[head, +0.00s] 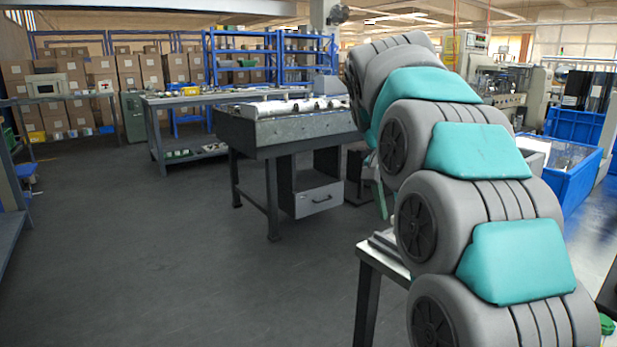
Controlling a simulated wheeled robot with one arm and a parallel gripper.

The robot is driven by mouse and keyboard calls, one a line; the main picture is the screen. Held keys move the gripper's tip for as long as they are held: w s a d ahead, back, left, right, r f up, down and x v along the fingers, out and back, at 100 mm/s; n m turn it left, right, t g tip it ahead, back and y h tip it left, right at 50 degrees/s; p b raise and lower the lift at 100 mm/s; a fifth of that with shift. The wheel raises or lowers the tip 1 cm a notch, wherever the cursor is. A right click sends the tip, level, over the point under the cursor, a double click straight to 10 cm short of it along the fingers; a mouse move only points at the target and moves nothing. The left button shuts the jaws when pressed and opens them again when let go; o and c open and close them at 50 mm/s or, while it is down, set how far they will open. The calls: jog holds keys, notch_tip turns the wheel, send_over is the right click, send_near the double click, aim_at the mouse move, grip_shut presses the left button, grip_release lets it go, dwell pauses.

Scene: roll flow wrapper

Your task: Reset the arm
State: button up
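My arm (470,170), grey segments with teal pads, rises from the bottom right and curves up and over toward the top middle. It blocks much of the right side of the head view. Its far end bends down behind the nearer segments. My gripper is hidden behind the arm, so its opening and anything in it do not show.
A dark workbench (283,131) with shiny metal rolls stands ahead. A long grey table (160,101) is behind it, before shelves of cardboard boxes (180,68). Blue bins (574,125) stand at right. A small table (369,262) stands close beside my arm. Open floor (120,240) lies left.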

jog(key=s+a+f+n+g+y, duration=0.1)
jog(key=s+f+n, duration=0.1)
jog(key=s+f, duration=0.5)
jog(key=s+a+f+n+g+y, duration=0.1)
jog(key=s+f+n, duration=0.2)
jog(key=s+f, duration=0.5)
jog(key=s+a+f+n+g+y, duration=0.1)
jog(key=s+f, duration=0.6)
jog(key=s, duration=1.5)
jog(key=shift+a+f+n+g, duration=0.3)
jog(key=shift+a+f+n, duration=0.15)
jog(key=shift+n, duration=0.45)
